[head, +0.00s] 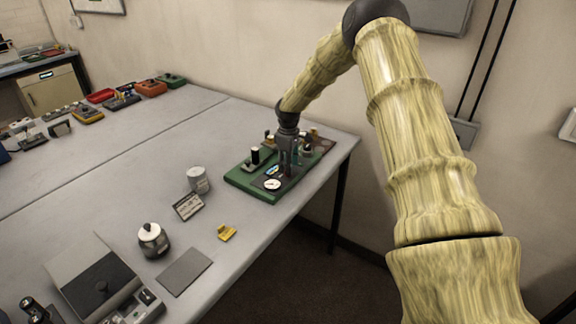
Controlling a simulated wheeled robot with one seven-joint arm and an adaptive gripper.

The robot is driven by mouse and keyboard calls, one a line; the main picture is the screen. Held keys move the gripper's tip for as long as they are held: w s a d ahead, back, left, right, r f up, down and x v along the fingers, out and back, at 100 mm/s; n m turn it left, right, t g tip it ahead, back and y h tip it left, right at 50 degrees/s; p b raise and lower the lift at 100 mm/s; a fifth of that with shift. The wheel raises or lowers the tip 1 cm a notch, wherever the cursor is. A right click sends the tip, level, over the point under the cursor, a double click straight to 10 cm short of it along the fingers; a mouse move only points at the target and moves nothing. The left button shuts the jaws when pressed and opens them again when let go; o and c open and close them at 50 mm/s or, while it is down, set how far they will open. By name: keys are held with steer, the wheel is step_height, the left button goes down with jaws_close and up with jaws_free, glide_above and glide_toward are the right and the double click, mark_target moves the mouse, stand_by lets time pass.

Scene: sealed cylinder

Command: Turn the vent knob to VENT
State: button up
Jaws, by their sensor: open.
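A green board (239,181) lies near the table's right edge and carries several small fittings. A white round gauge-like disc (272,184) sits at its front, and a black post with a white part (255,156) stands toward its left side. My gripper (287,168) points down over the middle of the board, just behind the disc. It is open, with its fingers among the fittings. The vent knob cannot be made out; it is too small to tell or hidden by my gripper. I cannot tell whether the fingers touch anything.
On the table (120,190), a white canister (197,180), a small sign (188,206), a yellow piece (227,233) and a round jar (153,240) stand left of the board. A grey plate (185,272) lies nearer. Several coloured devices line the back left.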

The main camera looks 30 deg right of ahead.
steer(key=shift+s+a+f, duration=0.1)
steer(key=shift+f, duration=0.9)
steer(key=shift+r, duration=0.1)
jaws_close()
